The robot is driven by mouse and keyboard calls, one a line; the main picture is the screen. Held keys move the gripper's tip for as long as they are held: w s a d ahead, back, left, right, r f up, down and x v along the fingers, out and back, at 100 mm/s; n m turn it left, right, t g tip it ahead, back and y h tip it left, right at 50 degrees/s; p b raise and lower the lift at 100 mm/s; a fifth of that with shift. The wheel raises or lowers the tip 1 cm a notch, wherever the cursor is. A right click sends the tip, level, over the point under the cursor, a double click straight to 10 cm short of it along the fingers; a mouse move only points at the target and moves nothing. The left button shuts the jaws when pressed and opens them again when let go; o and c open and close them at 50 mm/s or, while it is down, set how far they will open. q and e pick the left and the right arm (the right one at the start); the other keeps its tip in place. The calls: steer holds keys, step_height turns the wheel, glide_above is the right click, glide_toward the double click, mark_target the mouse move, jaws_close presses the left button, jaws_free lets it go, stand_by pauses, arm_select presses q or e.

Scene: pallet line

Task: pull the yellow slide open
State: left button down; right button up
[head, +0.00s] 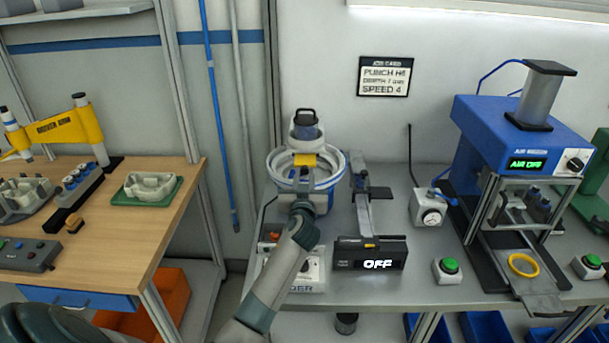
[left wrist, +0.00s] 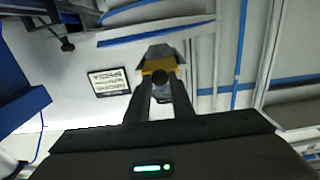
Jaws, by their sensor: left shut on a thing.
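The yellow slide (head: 304,160) shows as a small yellow block at the front of a white and blue unit (head: 306,132) with a black top, inside a white and blue ring. My left arm rises from the bottom to it, and its hand hides part of the front. In the left wrist view my left gripper (left wrist: 161,82) is shut on a yellow and grey piece, the slide (left wrist: 180,69). I cannot tell how far the slide is drawn out. My right gripper is not in view.
An OFF display (head: 371,256) stands right of my arm, with a gauge (head: 429,208) and a green button (head: 448,270) beyond. A blue press (head: 520,130) with a yellow ring (head: 523,265) is at the right. A wooden table (head: 150,225) stands at the left.

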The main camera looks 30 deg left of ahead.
arm_select(q)
steer(key=v, duration=0.4)
steer(key=shift+s+d+f, duration=0.1)
steer(key=shift+s+f, duration=0.1)
steer(key=c, duration=1.8)
jaws_free()
steer(key=shift+o, duration=1.2)
steer(key=shift+s+d+r, duration=0.1)
steer(key=shift+s+r, duration=0.05)
steer(key=shift+r, duration=0.05)
steer(key=shift+f, duration=0.1)
